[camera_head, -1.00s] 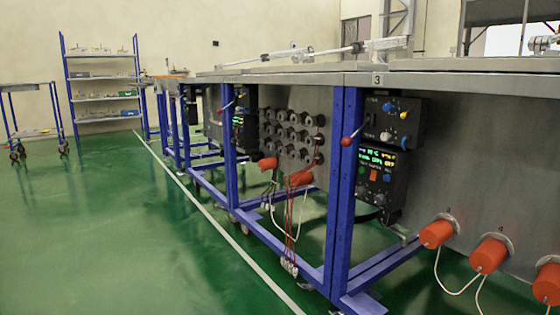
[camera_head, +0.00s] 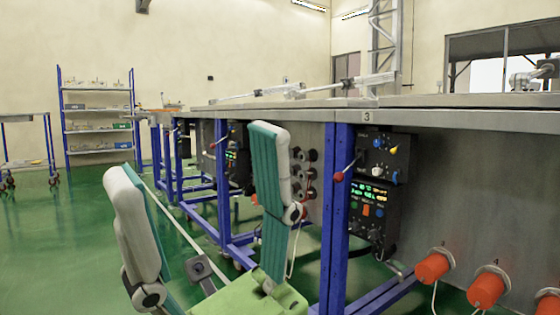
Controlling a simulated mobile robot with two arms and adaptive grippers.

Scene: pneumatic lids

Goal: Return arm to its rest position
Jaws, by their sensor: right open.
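My right gripper (camera_head: 205,210) stands up from the lower edge of the head view, its two white and teal fingers spread wide apart. Its green palm shows at the bottom. There is nothing between the fingers. The fingers are in front of the blue-framed workbench and cover part of its panel of round ports. My left gripper is not in view.
A long workbench (camera_head: 430,116) with blue legs runs along the right. It carries a control box (camera_head: 374,212) and orange caps (camera_head: 433,267). A shelf rack (camera_head: 98,130) stands far left.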

